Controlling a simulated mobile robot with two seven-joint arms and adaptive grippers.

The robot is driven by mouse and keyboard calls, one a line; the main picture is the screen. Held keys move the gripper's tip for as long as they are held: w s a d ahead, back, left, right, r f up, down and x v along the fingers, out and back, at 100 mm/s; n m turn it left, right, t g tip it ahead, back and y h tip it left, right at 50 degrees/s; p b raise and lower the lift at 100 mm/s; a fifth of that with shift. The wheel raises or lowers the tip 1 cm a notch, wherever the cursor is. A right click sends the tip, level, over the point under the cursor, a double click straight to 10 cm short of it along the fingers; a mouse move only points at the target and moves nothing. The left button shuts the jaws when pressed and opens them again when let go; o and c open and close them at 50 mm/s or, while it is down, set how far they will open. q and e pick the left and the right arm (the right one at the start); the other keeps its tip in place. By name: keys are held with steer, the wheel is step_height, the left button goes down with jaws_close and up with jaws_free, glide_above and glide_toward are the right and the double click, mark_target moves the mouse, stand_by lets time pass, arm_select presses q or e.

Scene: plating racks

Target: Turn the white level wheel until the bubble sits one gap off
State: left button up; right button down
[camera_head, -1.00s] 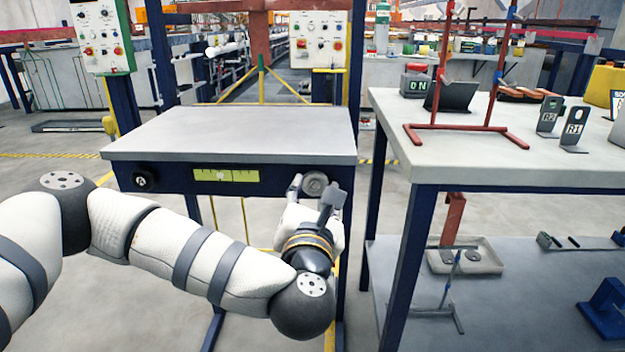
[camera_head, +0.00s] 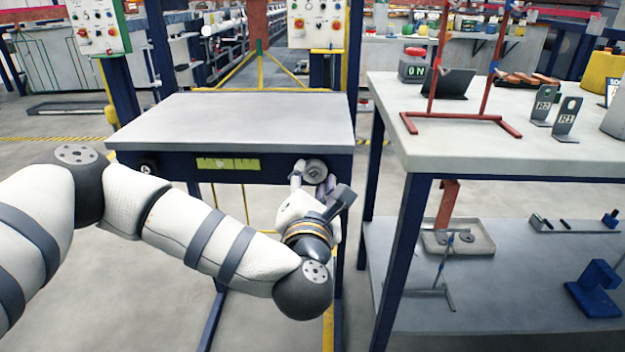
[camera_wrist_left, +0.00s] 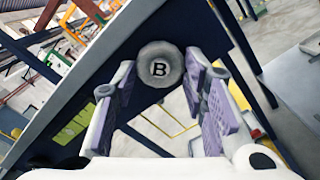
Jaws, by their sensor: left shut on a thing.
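The white level wheel (camera_head: 315,171) is a pale grey-white round knob on the front right of the table's dark blue edge. In the left wrist view the wheel (camera_wrist_left: 160,64) shows a black letter B on its face. My left gripper (camera_head: 312,181) reaches up to it from below, its purple-padded fingers (camera_wrist_left: 164,95) on either side, shut on the wheel. The yellow-green level vial (camera_head: 228,164) is set in the same edge, left of the wheel; its bubble is too small to make out. My right gripper is not in view.
A black knob (camera_head: 146,169) sits at the left end of the same edge. The grey tabletop (camera_head: 235,120) is bare. A workbench (camera_head: 425,140) with a red stand (camera_head: 465,118) and labelled plates stands close on the right.

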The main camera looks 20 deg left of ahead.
arm_select(q)
steer(key=o, duration=1.2)
steer(key=shift+c, duration=0.2)
steer(key=v, duration=0.7)
steer(key=shift+s, duration=0.25)
steer(key=shift+d+r, duration=0.1)
